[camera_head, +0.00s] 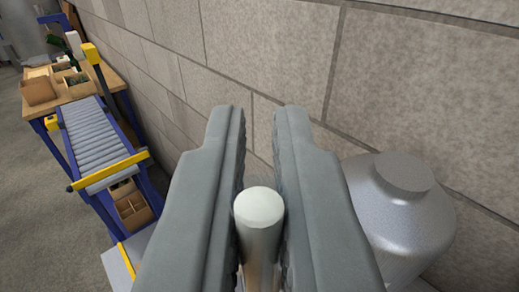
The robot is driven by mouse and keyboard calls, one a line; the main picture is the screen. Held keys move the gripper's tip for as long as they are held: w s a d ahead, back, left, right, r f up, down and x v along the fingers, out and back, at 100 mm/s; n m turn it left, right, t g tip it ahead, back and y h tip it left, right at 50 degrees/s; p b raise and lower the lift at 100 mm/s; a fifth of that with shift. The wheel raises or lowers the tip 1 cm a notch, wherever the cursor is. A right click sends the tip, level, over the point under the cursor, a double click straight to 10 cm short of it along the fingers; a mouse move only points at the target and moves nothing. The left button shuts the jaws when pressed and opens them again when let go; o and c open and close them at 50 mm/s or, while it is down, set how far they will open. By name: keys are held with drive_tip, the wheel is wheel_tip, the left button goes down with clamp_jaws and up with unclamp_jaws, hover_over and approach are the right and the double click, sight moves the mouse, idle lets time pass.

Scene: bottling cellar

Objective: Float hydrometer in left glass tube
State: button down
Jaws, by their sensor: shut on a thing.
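My gripper (260,190) fills the lower middle of the view, with its two grey jaws pointing away from the camera. It is shut on a pale, round-topped rod (259,225), which looks like the hydrometer. The rod's rounded end shows between the jaws, and its lower part runs out of the bottom of the picture. I cannot see any glass tube in this view.
A grey metal vessel (400,215) with a narrow neck stands close on the right, by the block wall (270,50). At the left, a roller conveyor (97,133) leads to a wooden table (95,82) with cardboard boxes. Bare floor lies at far left.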

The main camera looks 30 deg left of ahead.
drive_tip(key=shift+f, duration=1.6)
idle(0.3)
wheel_tip(320, 180, down, 13)
drive_tip(key=shift+r, duration=0.15)
idle(3.3)
